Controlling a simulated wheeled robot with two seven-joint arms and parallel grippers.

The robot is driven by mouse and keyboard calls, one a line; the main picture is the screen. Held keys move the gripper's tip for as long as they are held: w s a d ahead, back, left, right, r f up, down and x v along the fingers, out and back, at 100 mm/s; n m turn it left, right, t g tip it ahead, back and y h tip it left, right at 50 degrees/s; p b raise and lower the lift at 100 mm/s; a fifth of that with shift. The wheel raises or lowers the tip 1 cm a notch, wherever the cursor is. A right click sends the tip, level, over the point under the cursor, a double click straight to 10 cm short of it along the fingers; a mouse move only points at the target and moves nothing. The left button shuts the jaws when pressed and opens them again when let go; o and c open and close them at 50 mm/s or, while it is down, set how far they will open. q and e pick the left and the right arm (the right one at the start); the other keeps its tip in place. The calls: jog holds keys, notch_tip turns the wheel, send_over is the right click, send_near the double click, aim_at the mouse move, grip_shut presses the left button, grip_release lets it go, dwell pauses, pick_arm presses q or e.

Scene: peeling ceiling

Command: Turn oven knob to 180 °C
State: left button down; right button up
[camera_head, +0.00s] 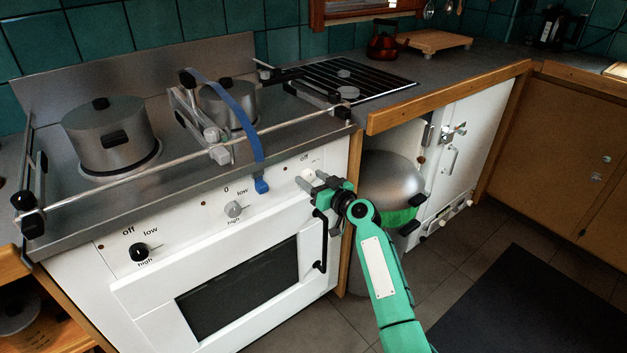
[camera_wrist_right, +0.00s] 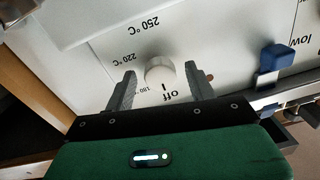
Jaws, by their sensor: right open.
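The oven knob (camera_wrist_right: 160,72) is small, round and white, on the white front panel at the right end of the stove (camera_head: 185,240). Labels "off", "180", "220 °C" and "250 °C" surround it in the right wrist view. A small dark mark at the knob's edge points toward "off". My right gripper (camera_wrist_right: 159,74) is open, with one finger on each side of the knob. Gaps show between knob and fingers, so no grip is seen. In the head view my right gripper (camera_head: 318,184) is at the panel and partly covers the knob. My left gripper is out of view.
A black knob (camera_head: 140,252) and a grey knob (camera_head: 233,209) are further left on the panel. A blue strap-like utensil (camera_head: 250,145) hangs over the front rail near the gripper. The oven door handle (camera_head: 321,240) is just below. Pots stand on the stove.

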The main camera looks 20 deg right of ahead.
jog(key=c, duration=1)
